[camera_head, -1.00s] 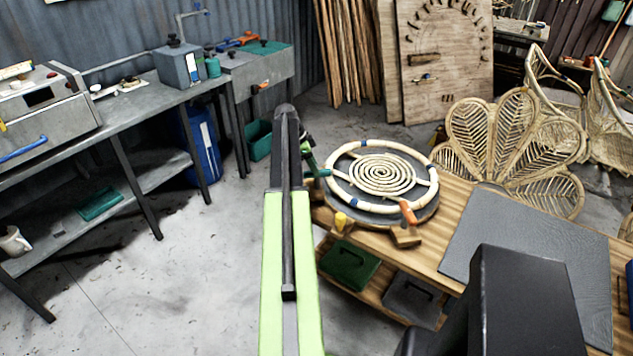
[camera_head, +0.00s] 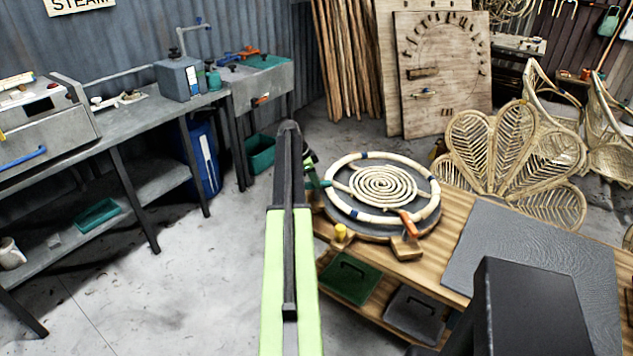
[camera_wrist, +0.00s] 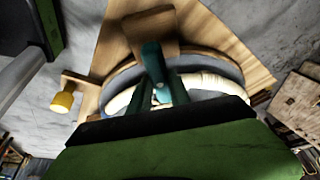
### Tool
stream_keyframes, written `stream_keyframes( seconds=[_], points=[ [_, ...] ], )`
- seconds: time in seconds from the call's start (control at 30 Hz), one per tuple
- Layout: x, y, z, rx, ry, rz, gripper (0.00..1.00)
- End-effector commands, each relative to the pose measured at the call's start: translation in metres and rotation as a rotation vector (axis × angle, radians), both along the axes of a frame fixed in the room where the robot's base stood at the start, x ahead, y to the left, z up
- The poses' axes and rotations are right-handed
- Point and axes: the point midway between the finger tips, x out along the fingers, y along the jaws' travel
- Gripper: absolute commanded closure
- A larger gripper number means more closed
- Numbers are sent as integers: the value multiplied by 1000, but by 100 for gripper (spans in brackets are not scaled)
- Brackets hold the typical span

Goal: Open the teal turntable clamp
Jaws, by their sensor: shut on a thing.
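The round turntable (camera_head: 345,207) sits on the wooden bench, with a pale rattan ring (camera_head: 364,157) and a rattan spiral on it. The teal clamp (camera_head: 319,184) is at its left edge, partly hidden by my arm. In the wrist view the teal clamp handle (camera_wrist: 152,60) stands upright in front of a wooden block, its lower end between my fingers. My gripper (camera_head: 311,174) is at the turntable's left side, shut on the teal handle; it also shows in the wrist view (camera_wrist: 162,92). An orange clamp (camera_head: 409,223) is at the front right of the ring.
A yellow knob (camera_head: 340,232) stands near the bench's front left. A grey mat (camera_head: 540,250) covers the bench's right part. A rattan petal chair back (camera_head: 510,160) stands behind it. A grey workbench (camera_head: 140,120) runs along the left wall. Open floor lies between.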

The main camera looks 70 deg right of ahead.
Motion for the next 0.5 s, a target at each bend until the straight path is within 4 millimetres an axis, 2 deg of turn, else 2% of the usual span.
stream_keyframes(
  seconds=[0.27, 0.5],
  points=[
    [-3, 4, 0, -1, 4, 62, 100],
    [-4, 6, 0, -1, 4, 231, 100]
  ],
)
